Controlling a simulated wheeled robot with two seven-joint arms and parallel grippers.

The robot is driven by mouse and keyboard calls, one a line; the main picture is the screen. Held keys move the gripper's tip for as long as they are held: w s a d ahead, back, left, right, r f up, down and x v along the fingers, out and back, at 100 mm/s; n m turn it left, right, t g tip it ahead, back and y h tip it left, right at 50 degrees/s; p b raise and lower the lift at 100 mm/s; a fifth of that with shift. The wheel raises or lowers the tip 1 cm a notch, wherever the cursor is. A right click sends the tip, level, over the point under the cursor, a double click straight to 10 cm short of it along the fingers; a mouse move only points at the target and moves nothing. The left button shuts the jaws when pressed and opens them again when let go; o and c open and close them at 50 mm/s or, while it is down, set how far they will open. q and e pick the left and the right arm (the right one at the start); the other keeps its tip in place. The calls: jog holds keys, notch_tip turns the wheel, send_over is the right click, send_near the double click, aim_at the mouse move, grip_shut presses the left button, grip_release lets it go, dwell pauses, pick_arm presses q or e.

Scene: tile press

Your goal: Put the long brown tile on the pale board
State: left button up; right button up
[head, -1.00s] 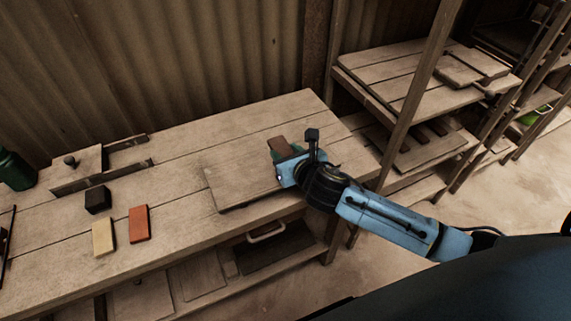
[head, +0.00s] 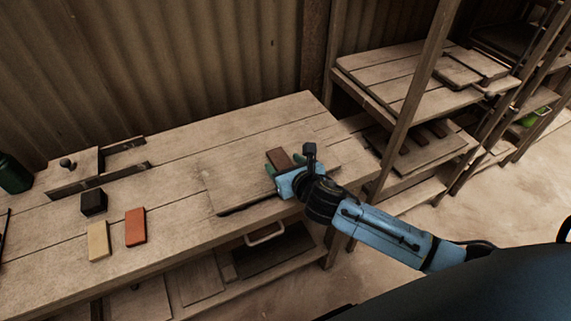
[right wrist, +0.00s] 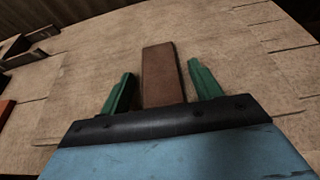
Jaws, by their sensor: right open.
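The long brown tile (head: 278,159) lies on the right part of the pale board (head: 232,183) on the workbench, and seems flat. In the right wrist view the tile (right wrist: 162,75) stretches away between the two green fingers, with a gap on each side. My right gripper (head: 284,164) is open around the tile's near end; its jaw body hides that end. The fingers (right wrist: 162,78) do not touch the tile's sides. The board (right wrist: 85,75) also shows under and around the tile in the right wrist view. My left gripper is not in view.
On the bench (head: 180,149), left of the board, are an orange tile (head: 136,227), a pale yellow tile (head: 98,241) and a black block (head: 94,202). A knobbed wooden fixture (head: 75,168) and a green bottle (head: 14,174) stand further left. Shelving (head: 410,85) stands at right.

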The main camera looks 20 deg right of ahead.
jog(key=shift+r, duration=0.1)
jog(key=shift+s+r, duration=0.1)
jog(key=shift+r, duration=0.05)
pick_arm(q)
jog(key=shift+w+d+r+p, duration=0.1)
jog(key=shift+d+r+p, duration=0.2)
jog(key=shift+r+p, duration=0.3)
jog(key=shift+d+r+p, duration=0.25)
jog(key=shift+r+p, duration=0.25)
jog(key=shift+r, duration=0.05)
pick_arm(e)
jog(key=v, duration=1.1)
jog(key=shift+s, duration=0.4)
